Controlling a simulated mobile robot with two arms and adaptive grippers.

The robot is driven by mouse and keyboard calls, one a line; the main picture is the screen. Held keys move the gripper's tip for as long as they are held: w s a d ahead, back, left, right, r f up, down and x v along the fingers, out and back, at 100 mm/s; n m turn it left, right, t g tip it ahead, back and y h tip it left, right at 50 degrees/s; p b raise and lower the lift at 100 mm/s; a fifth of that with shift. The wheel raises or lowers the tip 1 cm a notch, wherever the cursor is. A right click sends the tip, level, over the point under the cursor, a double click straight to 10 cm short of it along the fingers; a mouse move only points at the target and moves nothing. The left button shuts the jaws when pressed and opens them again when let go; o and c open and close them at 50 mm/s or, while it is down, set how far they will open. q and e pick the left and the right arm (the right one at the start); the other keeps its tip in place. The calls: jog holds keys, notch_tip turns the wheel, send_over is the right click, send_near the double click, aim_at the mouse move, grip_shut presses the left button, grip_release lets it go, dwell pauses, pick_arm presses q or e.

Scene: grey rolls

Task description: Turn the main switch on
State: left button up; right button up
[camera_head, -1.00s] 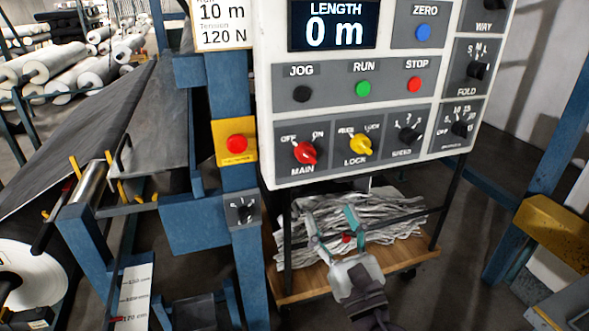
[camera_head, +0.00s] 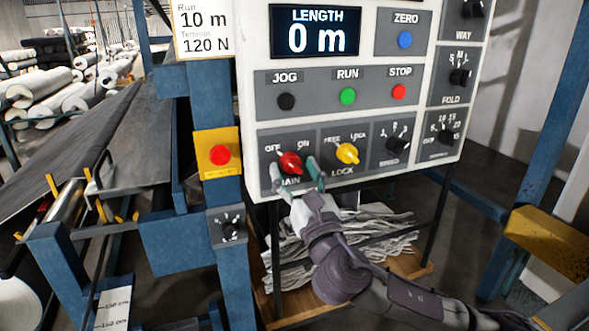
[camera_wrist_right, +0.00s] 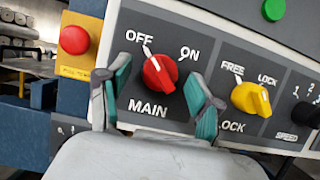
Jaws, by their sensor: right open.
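The red MAIN knob (camera_head: 290,163) is on the lower left of the white control panel (camera_head: 250,100). In the right wrist view the red knob (camera_wrist_right: 160,72) has its white pointer line aimed up and left at OFF. My right gripper (camera_head: 297,175) is open in front of the panel, just below the knob, and hides part of the MAIN label. In the right wrist view its teal-padded fingers (camera_wrist_right: 160,95) stand to either side of the knob, with gaps on both sides. I cannot tell how far the fingertips are from the panel face. My left gripper is not in view.
The yellow LOCK knob (camera_head: 347,153) sits close to the right of the MAIN knob. A red button on a yellow plate (camera_head: 220,155) is on the blue post at left. Below the panel, a wooden cart (camera_head: 405,283) carries grey scrap strips.

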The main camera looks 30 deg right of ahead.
jog(key=shift+w, duration=0.1)
jog(key=c, duration=1.2)
jog(key=shift+o, duration=0.3)
